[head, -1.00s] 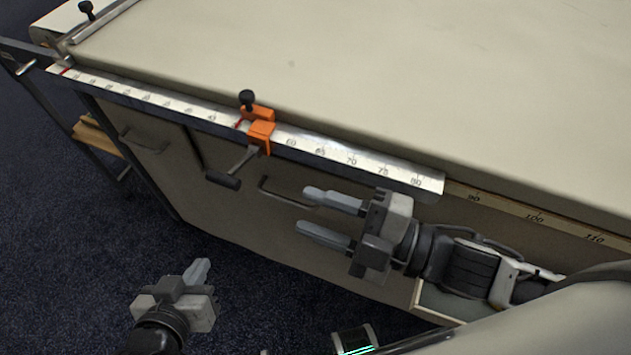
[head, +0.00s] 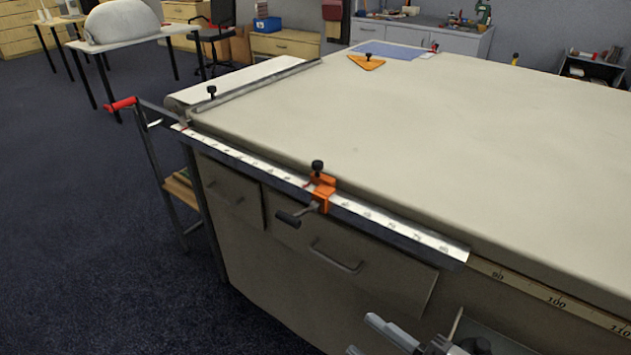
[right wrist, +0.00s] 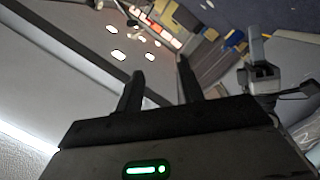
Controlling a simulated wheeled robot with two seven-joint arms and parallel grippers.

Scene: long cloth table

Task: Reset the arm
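My right gripper (head: 361,334) shows at the bottom edge of the head view, beside the front of the table cabinet. Its two grey fingers are spread, with nothing between them. The right wrist view also shows its two dark fingers (right wrist: 158,82) apart and empty. My left gripper is outside the head view. What looks like my left gripper (right wrist: 260,70) shows at the right of the right wrist view, with its finger opening unclear. The long cloth table (head: 420,150) fills the right of the head view.
A metal ruler rail (head: 400,230) runs along the table's front edge, with an orange clamp (head: 321,190) on it. A drawer handle (head: 337,257) sticks out below. An orange triangle (head: 366,62) lies on the tabletop. The floor (head: 80,230) at left is clear.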

